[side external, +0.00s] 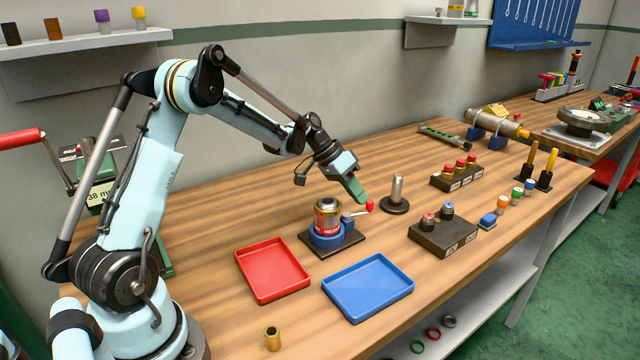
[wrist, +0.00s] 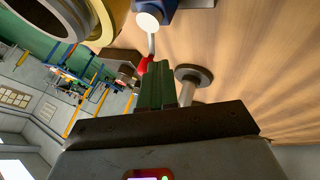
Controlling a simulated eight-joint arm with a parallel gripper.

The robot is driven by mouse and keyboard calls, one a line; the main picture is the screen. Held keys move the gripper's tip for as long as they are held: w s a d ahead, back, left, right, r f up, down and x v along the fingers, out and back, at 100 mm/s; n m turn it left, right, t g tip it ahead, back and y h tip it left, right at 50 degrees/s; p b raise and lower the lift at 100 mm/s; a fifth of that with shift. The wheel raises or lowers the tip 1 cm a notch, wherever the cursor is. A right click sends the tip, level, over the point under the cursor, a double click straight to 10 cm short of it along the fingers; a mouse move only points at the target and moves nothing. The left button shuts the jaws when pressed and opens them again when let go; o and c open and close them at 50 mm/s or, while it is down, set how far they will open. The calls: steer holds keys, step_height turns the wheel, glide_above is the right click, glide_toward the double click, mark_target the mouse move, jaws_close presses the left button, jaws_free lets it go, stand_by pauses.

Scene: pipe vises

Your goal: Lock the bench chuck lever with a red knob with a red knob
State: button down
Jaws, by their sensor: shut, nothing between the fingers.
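The bench chuck (side external: 328,236) is a blue round body on a dark base plate, with a metal cylinder (side external: 327,212) upright in it. Its lever (side external: 355,213) sticks out to the right and ends in a red knob (side external: 370,206). In the wrist view the lever (wrist: 151,42) runs from the blue body to the red knob (wrist: 144,66). My gripper (side external: 361,198) is shut and empty, its green fingers right beside the knob. In the wrist view the shut fingertips (wrist: 158,66) overlap the knob's edge; I cannot tell whether they touch it.
A metal post on a round base (side external: 396,196) stands just right of my fingers. A red tray (side external: 272,270) and a blue tray (side external: 368,287) lie in front of the chuck. A dark block with two fittings (side external: 442,238) is to the right. Bare wood lies behind the chuck.

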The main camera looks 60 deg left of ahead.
steer(key=m, duration=0.1)
steer(key=d+m+g+h, duration=0.1)
steer(key=m, duration=0.1)
steer(key=shift+w+g, duration=0.15)
steer(key=shift+g, duration=0.15)
steer(key=shift+d, duration=0.6)
steer(key=shift+d+m+g+h, duration=0.3)
steer(key=shift+m+g, duration=0.1)
steer(key=shift+m, duration=0.3)
steer(key=shift+s+d, duration=0.4)
steer(key=shift+d, duration=0.05)
steer(key=shift+s+d, duration=0.15)
steer(key=shift+d, duration=0.05)
steer(key=shift+a, duration=0.1)
steer(key=w+a, duration=0.2)
steer(key=w, duration=0.1)
steer(key=shift+a, duration=0.3)
steer(key=w+a+r, duration=0.1)
steer(key=a+r, duration=0.4)
steer(key=r, duration=0.3)
steer(key=shift+a, duration=0.4)
